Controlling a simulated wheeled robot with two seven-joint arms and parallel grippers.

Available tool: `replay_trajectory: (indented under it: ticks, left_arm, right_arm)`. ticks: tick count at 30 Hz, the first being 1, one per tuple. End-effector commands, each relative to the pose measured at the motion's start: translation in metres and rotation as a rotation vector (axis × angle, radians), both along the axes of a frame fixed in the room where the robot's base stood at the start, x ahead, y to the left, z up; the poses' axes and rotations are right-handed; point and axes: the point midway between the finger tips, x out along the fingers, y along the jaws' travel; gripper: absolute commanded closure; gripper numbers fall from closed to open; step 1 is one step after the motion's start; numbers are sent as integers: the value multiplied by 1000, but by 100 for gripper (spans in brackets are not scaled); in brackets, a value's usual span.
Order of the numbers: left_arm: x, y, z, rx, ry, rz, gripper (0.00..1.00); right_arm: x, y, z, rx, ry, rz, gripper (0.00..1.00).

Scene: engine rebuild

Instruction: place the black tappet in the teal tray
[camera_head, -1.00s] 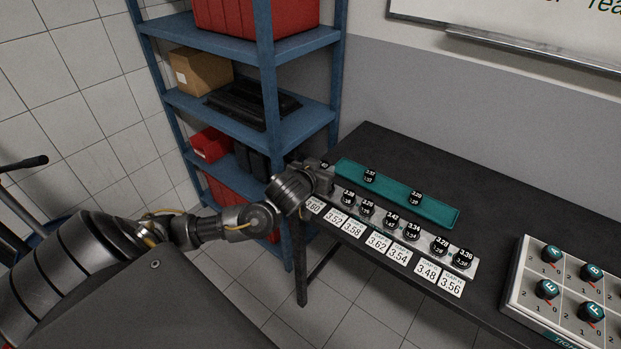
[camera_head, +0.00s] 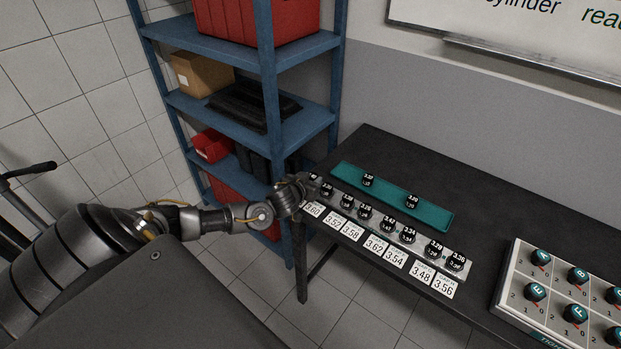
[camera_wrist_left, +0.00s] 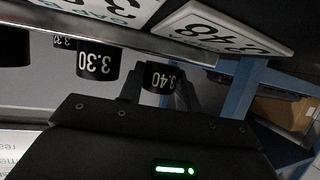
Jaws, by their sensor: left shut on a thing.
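Black tappets with white numbers stand in a row on a grey rail (camera_head: 421,243) along the table's front. The teal tray (camera_head: 436,214) lies behind the rail and holds two black tappets, one (camera_head: 368,180) near its middle left and one (camera_head: 411,202) toward its right. My left gripper (camera_head: 308,180) is at the rail's left end. In the left wrist view its fingers are shut on a black tappet marked 3.40 (camera_wrist_left: 158,77). A tappet marked 3.30 (camera_wrist_left: 97,65) is beside it, apart. Whether the held tappet is clear of the rail cannot be told. My right gripper is out of view.
White number cards (camera_head: 375,246) lie in front of the rail. A box with teal knobs (camera_head: 561,290) stands at the table's right. A blue shelf (camera_head: 219,111) stands just left of the table (camera_head: 490,205). The table behind the tray is bare.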

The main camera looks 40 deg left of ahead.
Motion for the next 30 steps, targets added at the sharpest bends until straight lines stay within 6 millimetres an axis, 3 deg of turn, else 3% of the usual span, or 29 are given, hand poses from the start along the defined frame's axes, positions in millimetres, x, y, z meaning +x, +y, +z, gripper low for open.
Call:
replay_trajectory:
  ticks: [14, 15, 19, 30]
  left_arm:
    - [0, 0, -8, 0, -1, 0, 89]
    - [0, 0, -8, 1, -1, 0, 64]
    - [0, 0, -7, 1, -1, 0, 47]
    - [0, 0, -7, 1, -3, -1, 45]
  right_arm:
    - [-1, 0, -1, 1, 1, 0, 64]
    - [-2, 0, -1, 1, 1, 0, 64]
    - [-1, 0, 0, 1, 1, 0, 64]
    - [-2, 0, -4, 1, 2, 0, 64]
